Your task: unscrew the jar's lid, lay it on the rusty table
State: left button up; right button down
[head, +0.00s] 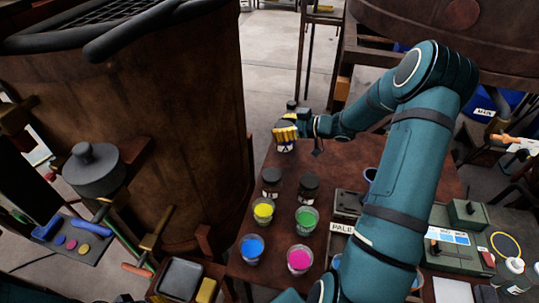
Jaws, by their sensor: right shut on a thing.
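The rusty table (341,172) is a reddish-brown top in the middle of the head view. My right gripper (285,134), with yellow fingers, is at the far left part of this table. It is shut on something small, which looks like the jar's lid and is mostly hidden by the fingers. A pale jar (284,149) shows just below the fingers; whether lid and jar are apart cannot be told. My left gripper is not in view.
Two dark-topped jars (308,186) stand nearer on the table, with open cups of yellow (263,210), green, blue and pink (299,258) paint in front. A big rusty vat (150,110) rises at left. Bare tabletop lies right of the gripper.

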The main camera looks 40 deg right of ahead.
jog(key=shift+w, duration=0.3)
notch_tip(320, 180, down, 5)
jog(key=shift+s+f+b, duration=0.1)
jog(key=shift+b, duration=0.55)
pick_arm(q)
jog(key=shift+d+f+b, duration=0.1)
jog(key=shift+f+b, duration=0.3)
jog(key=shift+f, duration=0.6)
pick_arm(e)
jog(key=shift+f, duration=2.25)
jog(key=shift+f, duration=0.2)
jog(key=shift+c, duration=0.4)
grip_release()
